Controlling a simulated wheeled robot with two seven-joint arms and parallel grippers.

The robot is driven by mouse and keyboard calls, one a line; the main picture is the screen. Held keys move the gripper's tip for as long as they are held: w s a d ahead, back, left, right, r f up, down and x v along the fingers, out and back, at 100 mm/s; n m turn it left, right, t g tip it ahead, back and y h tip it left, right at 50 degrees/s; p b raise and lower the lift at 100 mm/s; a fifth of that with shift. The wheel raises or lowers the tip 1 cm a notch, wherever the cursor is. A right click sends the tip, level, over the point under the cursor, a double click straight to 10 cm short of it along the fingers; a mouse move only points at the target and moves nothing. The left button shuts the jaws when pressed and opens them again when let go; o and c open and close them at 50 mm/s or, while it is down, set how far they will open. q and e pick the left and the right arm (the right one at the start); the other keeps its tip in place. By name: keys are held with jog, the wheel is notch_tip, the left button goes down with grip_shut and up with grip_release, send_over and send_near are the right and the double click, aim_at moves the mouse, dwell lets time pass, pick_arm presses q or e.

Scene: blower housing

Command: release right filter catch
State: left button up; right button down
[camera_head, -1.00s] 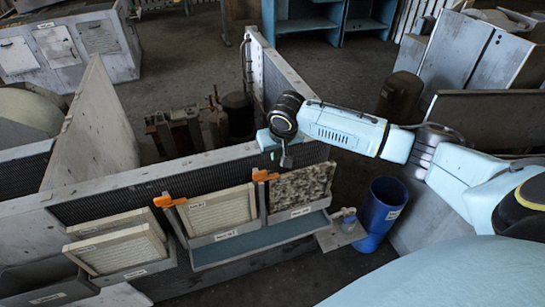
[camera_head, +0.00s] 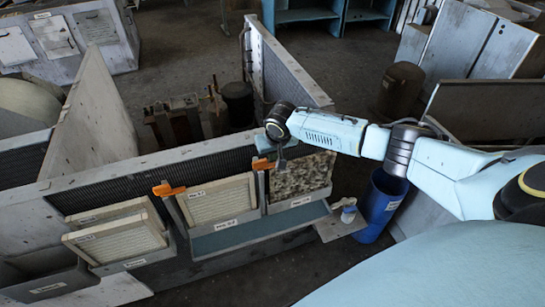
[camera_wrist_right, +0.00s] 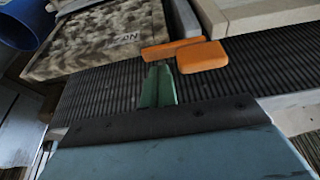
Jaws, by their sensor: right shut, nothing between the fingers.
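The right orange catch (camera_head: 262,163) sits on the top edge of the filter housing, between a pale filter (camera_head: 217,200) and a dirty, speckled filter (camera_head: 301,177). In the right wrist view the orange catch (camera_wrist_right: 201,57) lies just beyond my fingertips. My right gripper (camera_head: 282,164) is shut and empty, pointing down just right of this catch. Its green fingers (camera_wrist_right: 157,72) show close together in the wrist view, very near the orange bar. I cannot tell whether they touch it. My left gripper is in neither view.
A second orange catch (camera_head: 168,189) stands at the left of the pale filter. Loose framed filters (camera_head: 115,243) sit further left. A blue bin (camera_head: 382,203) and a small shelf with a jar (camera_head: 348,213) stand at the right. A tall panel (camera_head: 287,70) rises behind.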

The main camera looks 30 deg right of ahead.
jog(key=shift+w+f, duration=0.2)
jog(key=shift+f, duration=0.4)
jog(key=shift+s+m+p, duration=0.2)
jog(key=shift+m+p, duration=0.1)
jog(key=shift+p, duration=0.3)
